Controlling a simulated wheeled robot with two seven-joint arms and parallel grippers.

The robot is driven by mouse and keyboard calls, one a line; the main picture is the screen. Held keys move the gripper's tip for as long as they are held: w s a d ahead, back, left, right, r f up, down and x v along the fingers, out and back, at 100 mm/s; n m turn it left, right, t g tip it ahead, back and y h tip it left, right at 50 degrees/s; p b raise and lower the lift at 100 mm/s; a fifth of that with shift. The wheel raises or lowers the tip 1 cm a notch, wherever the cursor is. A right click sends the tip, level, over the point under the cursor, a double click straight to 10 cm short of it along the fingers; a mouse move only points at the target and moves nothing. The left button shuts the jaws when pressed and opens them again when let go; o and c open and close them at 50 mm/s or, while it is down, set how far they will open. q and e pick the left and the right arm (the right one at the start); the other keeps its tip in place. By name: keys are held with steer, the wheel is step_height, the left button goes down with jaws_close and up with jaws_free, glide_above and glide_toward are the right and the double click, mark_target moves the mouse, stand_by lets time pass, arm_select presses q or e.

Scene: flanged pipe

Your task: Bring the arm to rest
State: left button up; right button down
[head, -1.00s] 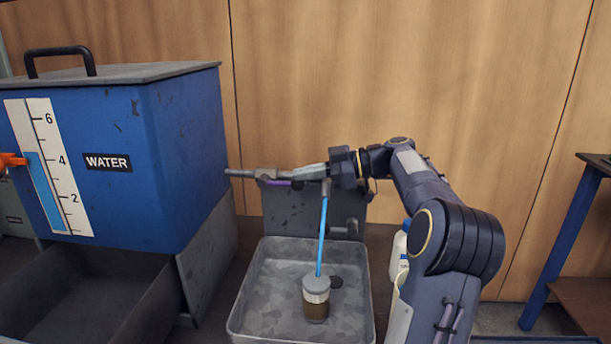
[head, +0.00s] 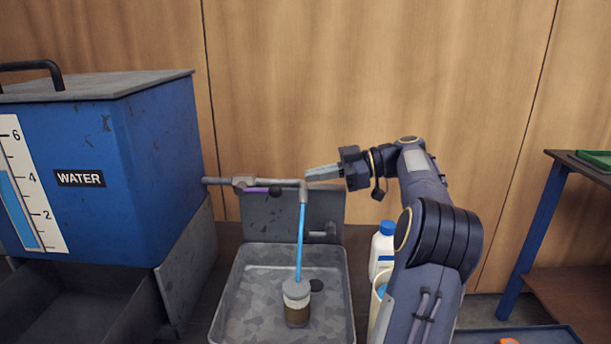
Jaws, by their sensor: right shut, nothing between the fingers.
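My right gripper (head: 322,172) is shut and empty, its fingers pointing left. In the picture it sits just right of the elbow of the grey pipe (head: 222,182); whether it touches cannot be told. My right arm (head: 425,240) rises from the bottom right. The pipe runs from the blue water tank (head: 140,170), with a purple lever (head: 256,190) along it. My left gripper is not in view.
The cup stands in a grey metal basin (head: 345,290). A white bottle with a blue cap (head: 384,245) stands behind my right arm. A table with blue legs (head: 535,240) is at the right. A wooden wall (head: 380,70) closes the back.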

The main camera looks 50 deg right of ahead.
steer(key=shift+a+r, duration=0.1)
stand_by(0.5)
steer(key=a+f+m+g+h, duration=0.1)
steer(key=a+f+m+g, duration=0.15)
steer(key=a, duration=0.75)
steer(key=a+f+m+g+h, duration=0.1)
steer(key=a+m+g, duration=0.15)
steer(key=a, duration=0.65)
steer(key=s+a+f+m+h, duration=0.5)
steer(key=s+a+f+m, duration=0.2)
steer(key=s+a+f, duration=0.9)
step_height(320, 180, up, 27)
steer(key=d+g+p, duration=0.1)
steer(key=p, duration=2.7)
steer(key=shift+s+d, duration=0.2)
steer(key=shift+s, duration=0.2)
